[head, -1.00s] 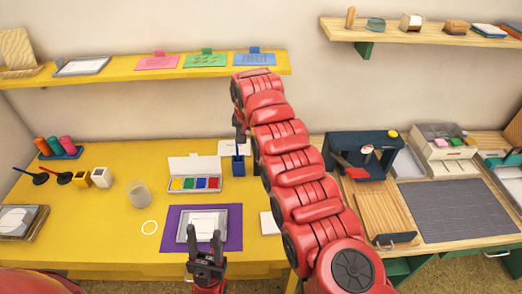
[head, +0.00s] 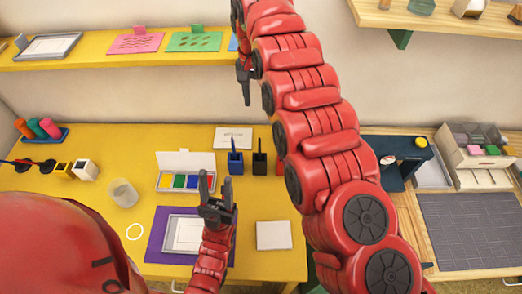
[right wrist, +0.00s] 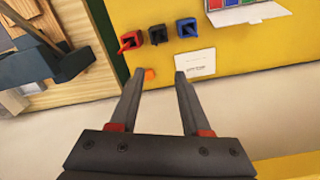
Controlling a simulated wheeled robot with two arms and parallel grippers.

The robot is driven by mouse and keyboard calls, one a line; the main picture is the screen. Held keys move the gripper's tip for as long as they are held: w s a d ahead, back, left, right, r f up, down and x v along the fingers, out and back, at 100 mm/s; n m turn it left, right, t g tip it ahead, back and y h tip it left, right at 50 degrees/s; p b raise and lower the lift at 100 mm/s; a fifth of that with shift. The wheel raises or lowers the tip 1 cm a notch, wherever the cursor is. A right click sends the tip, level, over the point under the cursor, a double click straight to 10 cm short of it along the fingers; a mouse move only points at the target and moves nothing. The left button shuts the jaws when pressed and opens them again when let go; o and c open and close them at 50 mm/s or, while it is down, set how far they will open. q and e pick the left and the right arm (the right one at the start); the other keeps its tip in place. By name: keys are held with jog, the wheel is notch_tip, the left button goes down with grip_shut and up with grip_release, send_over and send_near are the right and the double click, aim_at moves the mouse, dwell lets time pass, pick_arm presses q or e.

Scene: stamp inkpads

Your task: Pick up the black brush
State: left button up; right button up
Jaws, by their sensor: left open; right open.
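The black brush (head: 259,146) stands upright in a black holder (head: 259,163) near the back of the yellow table. The black holder also shows in the right wrist view (right wrist: 157,35), between a red holder (right wrist: 130,41) and a blue holder (right wrist: 187,28). My right gripper (head: 245,88) is raised above and behind the holders in the head view. In the right wrist view its open, empty jaws (right wrist: 158,74) point toward the holders, apart from them. My left gripper (head: 215,182) is open and empty over the table, in front of the paint box.
The paint box (head: 172,181) stands left of the blue holder. A purple mat (head: 155,235) with a grey tray lies in front. A white card (head: 234,132) lies behind the holders. My right arm partly hides the red holder. A shelf (head: 105,72) runs along the wall.

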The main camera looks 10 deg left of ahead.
jog(key=p, duration=0.4)
send_over(260, 148)
jog(key=w, duration=0.1)
notch_tip(260, 148, down, 11)
jog(key=f+p, duration=0.3)
jog(key=shift+s+a, duration=0.1)
jog(key=shift+s, duration=0.1)
jog(key=shift+f+b, duration=0.4)
jog(key=shift+f, duration=1)
jog(key=shift+r, duration=0.1)
grip_shut()
